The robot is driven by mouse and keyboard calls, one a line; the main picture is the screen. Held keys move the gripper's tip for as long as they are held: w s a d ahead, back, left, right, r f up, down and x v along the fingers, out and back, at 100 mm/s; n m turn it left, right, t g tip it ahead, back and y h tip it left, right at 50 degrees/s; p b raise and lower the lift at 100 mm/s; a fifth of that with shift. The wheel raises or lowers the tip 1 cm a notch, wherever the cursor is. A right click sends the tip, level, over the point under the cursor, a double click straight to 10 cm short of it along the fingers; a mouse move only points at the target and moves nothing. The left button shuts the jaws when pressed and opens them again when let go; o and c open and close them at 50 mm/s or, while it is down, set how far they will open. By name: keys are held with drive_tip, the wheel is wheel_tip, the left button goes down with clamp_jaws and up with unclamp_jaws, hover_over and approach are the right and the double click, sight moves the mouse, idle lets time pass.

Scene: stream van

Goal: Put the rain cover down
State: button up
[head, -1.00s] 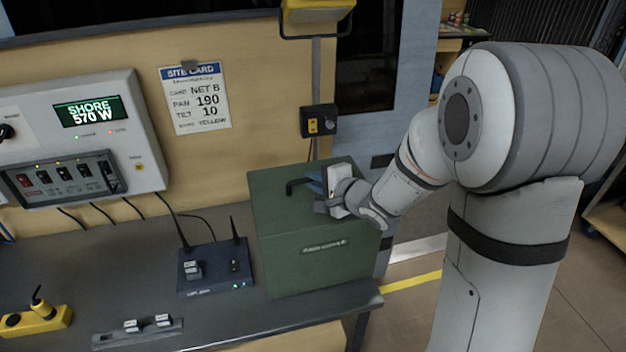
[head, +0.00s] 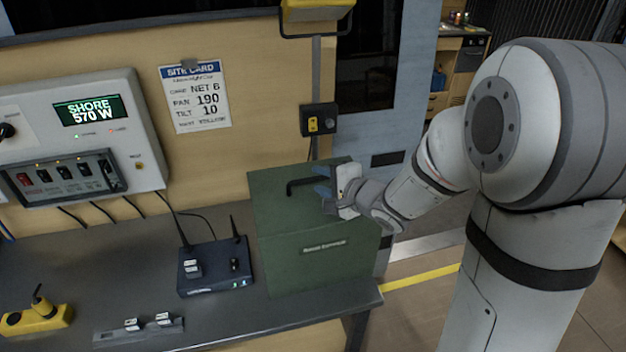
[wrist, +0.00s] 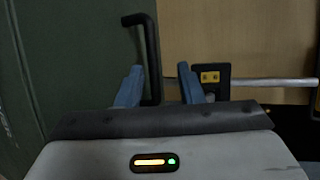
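The rain cover appears to be the dark green panelled box (head: 282,222) at the right end of the bench. Its upper face carries a black bar handle (head: 300,184); the lower front face has a small pale label. In the wrist view the green face (wrist: 60,70) fills the left side, with the black handle (wrist: 152,50) beside it. My gripper (head: 323,182) is just right of the handle, its blue fingers apart and empty. In the wrist view my gripper (wrist: 160,70) shows the handle bar between or just beyond the fingertips, not gripped.
A dark router with two antennas (head: 215,267) stands left of the box. A yellow connector block (head: 36,318) and a small rail (head: 140,331) lie on the grey bench (head: 90,270). Floor at right is free.

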drive_tip(key=v, duration=0.9)
drive_tip(key=shift+d+r, duration=0.1)
drive_tip(key=shift+d, duration=0.05)
drive_tip(key=s+d+r+n+h, duration=0.2)
drive_tip(key=d+n+h, duration=0.2)
drive_tip(key=d+h, duration=0.65)
drive_tip(key=s+a+f+n+g+y, duration=0.1)
drive_tip(key=s+n+g, duration=0.6)
drive_tip(key=s, duration=0.9)
drive_tip(key=shift+a+f+n+g, duration=0.15)
drive_tip(key=shift+a+n+g, duration=0.2)
drive_tip(key=shift+a, duration=0.35)
drive_tip(key=shift+w, duration=0.1)
